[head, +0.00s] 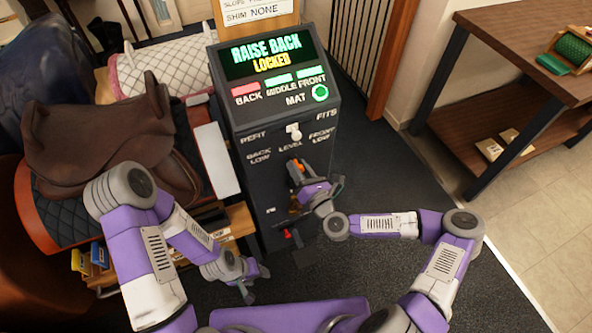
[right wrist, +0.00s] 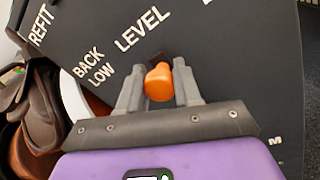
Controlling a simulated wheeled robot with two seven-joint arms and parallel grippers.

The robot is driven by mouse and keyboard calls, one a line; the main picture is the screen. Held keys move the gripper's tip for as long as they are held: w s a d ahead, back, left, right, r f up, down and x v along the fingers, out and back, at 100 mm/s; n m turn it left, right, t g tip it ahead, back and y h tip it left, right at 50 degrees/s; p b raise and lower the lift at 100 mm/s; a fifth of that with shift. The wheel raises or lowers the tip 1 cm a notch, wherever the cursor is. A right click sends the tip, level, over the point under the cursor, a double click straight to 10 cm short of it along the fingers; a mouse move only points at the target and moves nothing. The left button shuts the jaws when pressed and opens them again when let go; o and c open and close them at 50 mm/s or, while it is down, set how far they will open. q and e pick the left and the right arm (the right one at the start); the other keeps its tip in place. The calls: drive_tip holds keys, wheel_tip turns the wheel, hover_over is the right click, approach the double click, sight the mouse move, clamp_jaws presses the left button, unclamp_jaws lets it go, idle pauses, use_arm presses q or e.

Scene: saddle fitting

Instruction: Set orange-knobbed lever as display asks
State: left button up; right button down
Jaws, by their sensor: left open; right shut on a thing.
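The dark console has a display (head: 265,56) reading "RAISE BACK" in green and "LOCKED" in yellow. The orange-knobbed lever (head: 299,167) sits on its front, below the labels BACK LOW, LEVEL and FRONT LOW. My right gripper (head: 303,175) is at the lever. In the right wrist view its fingers are shut on the orange knob (right wrist: 159,83), just below the word LEVEL (right wrist: 141,28). The lever's exact setting is hard to tell. My left gripper (head: 248,278) is open and empty, low in front of the console.
Below the display, the BACK lamp (head: 245,90) is red; MIDDLE, FRONT and the round MAT lamp (head: 320,93) are green. A white knob (head: 293,131) is between REFIT and FITS. A brown saddle (head: 105,135) is at left. A wooden table (head: 520,40) is at right.

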drive_tip(key=c, duration=0.8)
unclamp_jaws()
drive_tip(key=shift+s, duration=0.1)
drive_tip(key=v, duration=0.7)
drive_tip(key=shift+s+p, duration=0.2)
drive_tip(key=shift+p, duration=0.25)
